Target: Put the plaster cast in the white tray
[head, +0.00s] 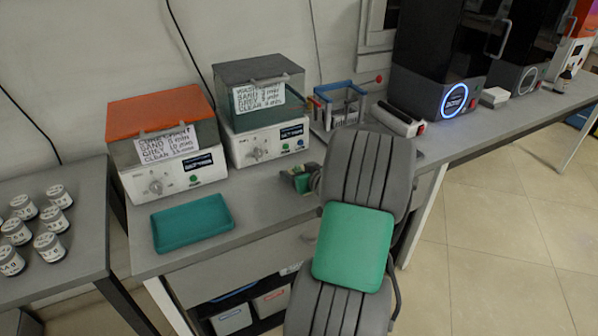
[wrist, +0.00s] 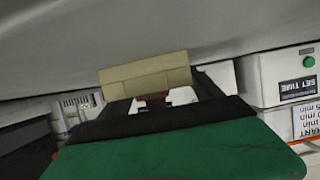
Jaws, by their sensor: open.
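A pale beige block (wrist: 147,76), which looks like the plaster cast, shows in the wrist view just beyond my gripper (wrist: 155,100), against the grey bench top. My gripper is open, with the block in front of or between its fingers; I cannot tell whether they touch. In the head view my gripper (head: 300,180) is low over the bench beside my grey arm, and I cannot make out the block there. I see no clearly white tray; a teal tray (head: 190,222) lies empty at the front left of the bench.
An orange-lidded unit (head: 160,150) and a grey-lidded unit (head: 262,105) stand behind the teal tray. A blue-handled rack (head: 340,105) stands behind my arm. Dark machines (head: 440,50) stand at the right. Several labelled jars (head: 40,220) stand on the left table.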

